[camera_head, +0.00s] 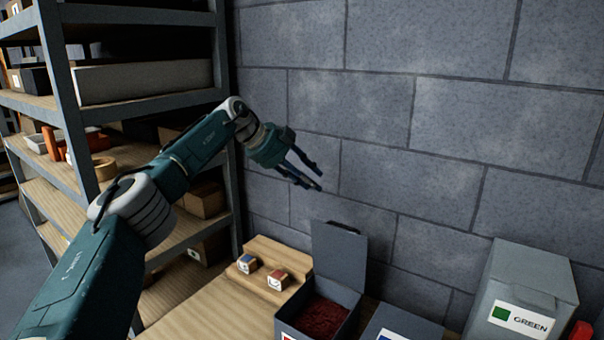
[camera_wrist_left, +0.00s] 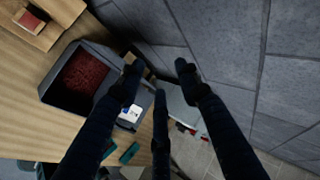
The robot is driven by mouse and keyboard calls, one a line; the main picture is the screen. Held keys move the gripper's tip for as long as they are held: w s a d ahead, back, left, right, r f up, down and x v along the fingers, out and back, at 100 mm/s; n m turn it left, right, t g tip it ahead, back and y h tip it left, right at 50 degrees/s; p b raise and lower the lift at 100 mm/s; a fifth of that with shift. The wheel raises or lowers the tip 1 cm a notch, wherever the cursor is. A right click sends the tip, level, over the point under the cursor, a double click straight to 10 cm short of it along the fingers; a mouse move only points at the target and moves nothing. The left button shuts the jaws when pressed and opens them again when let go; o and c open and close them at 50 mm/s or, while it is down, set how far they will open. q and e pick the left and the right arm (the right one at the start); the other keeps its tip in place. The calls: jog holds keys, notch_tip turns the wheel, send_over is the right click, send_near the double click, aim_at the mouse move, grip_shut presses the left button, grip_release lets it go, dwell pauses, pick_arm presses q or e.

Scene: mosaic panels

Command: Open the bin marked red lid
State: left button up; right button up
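A dark grey bin (camera_head: 290,316) stands on the wooden surface at the bottom of the head view. Its lid (camera_head: 339,258) stands upright at the back, against the wall side, so the bin is open. Dark red granular contents (camera_head: 320,317) show inside. Its front label is mostly cut off, with a bit of red showing. The open bin also shows in the left wrist view (camera_wrist_left: 57,98). My left gripper (camera_head: 318,178) is above and behind the bin, clear of the lid. Its fingers (camera_wrist_left: 158,72) are spread and empty. My right gripper is not in view.
A closed bin with a blue label (camera_head: 402,322) stands beside the open one. A taller bin marked GREEN (camera_head: 530,285) is further right. Two small blocks (camera_head: 278,280) sit on a wooden stand at left. A loaded shelf (camera_head: 150,100) and block wall (camera_head: 420,110) bound the space.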

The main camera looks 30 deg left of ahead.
pick_arm(q)
jog(key=v, duration=0.3)
jog(key=shift+s+r, duration=0.1)
